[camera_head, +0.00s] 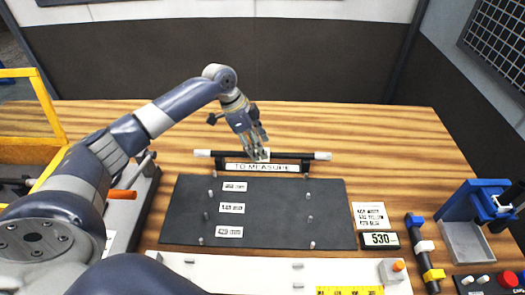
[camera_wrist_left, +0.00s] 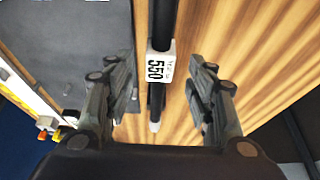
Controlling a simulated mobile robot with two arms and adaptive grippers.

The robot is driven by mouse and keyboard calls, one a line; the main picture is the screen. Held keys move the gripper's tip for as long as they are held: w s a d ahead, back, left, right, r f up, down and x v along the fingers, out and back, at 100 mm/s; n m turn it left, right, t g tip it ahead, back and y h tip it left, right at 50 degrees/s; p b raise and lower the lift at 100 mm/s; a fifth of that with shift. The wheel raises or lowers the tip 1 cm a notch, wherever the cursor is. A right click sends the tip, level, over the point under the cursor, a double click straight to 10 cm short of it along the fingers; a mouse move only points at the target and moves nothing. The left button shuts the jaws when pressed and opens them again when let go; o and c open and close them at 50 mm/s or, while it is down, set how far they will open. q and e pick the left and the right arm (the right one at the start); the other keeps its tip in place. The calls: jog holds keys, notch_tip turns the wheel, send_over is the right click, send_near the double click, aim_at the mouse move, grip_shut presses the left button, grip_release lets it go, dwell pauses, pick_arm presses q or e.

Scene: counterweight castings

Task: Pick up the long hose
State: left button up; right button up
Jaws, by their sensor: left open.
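The long hose (camera_head: 285,155) is a thin black tube with white ends. It lies level across a black stand with a "TO MEASURE" label (camera_head: 262,167) at the back of the table. In the left wrist view the hose (camera_wrist_left: 157,100) runs up and down the picture, with a white "550" tag (camera_wrist_left: 160,62) on it. My left gripper (camera_head: 259,148) is over the middle of the hose, fingers pointing down. In the wrist view its open fingers (camera_wrist_left: 162,100) stand on either side of the hose, with gaps on both sides. My right gripper is not in view.
A dark board (camera_head: 265,210) with labels and upright pegs lies before the stand. A "530" display (camera_head: 379,240), a banded black piece (camera_head: 424,255) and a blue device (camera_head: 470,202) are at the right. The wood behind the stand is clear.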

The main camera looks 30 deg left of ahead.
pick_arm(q)
jog(key=shift+x, duration=0.8)
jog(key=shift+f, duration=0.1)
jog(key=shift+c, duration=0.2)
jog(key=c, duration=1)
jog(key=shift+c, duration=0.2)
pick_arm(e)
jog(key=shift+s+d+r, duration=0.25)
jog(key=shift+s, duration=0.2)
